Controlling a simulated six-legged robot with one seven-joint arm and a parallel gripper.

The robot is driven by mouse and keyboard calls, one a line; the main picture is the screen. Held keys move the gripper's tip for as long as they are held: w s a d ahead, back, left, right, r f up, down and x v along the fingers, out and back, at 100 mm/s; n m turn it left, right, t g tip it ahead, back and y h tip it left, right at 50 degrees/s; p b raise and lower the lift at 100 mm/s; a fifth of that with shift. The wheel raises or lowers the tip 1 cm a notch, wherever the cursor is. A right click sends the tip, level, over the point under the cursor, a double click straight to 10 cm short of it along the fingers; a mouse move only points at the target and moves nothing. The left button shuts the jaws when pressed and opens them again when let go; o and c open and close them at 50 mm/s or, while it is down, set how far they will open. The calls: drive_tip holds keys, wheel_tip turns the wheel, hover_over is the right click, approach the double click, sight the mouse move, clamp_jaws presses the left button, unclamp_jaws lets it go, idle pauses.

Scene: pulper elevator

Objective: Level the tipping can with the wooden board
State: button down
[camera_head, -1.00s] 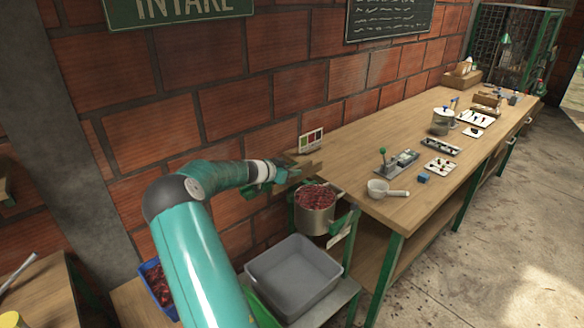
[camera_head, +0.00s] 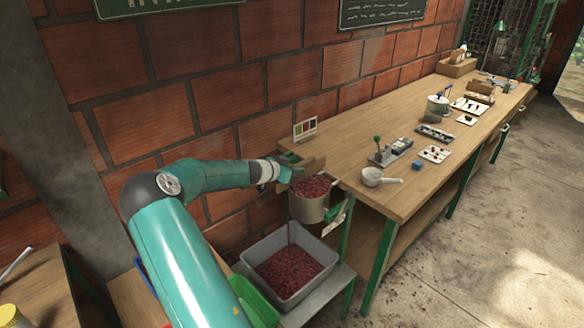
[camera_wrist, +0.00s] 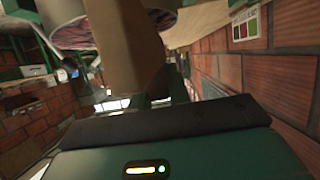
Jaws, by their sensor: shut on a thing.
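The metal can (camera_head: 309,210) hangs at the near end of the long bench, full of red cherries and tilted a little. A thin dark red stream falls from it into the grey tub (camera_head: 326,258), which holds a layer of cherries. My gripper (camera_head: 277,171) is shut on the wooden board (camera_head: 304,166) by the can's rim, at its far left side. In the wrist view the tan board (camera_wrist: 135,65) stands out from the jaws, with the can (camera_wrist: 68,35) at its upper left. Whether board and can touch is hidden.
The long bench (camera_head: 420,180) carries a white scoop (camera_head: 372,177), a lever device (camera_head: 392,152) and small trays. A colour card (camera_head: 305,128) stands near the brick wall. A green tray (camera_head: 254,303) lies beside the tub, partly behind my arm.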

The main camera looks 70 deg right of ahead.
drive_tip(key=shift+s+a, duration=2.9)
drive_tip(key=shift+s, duration=2.8)
drive_tip(key=shift+r, duration=2.85)
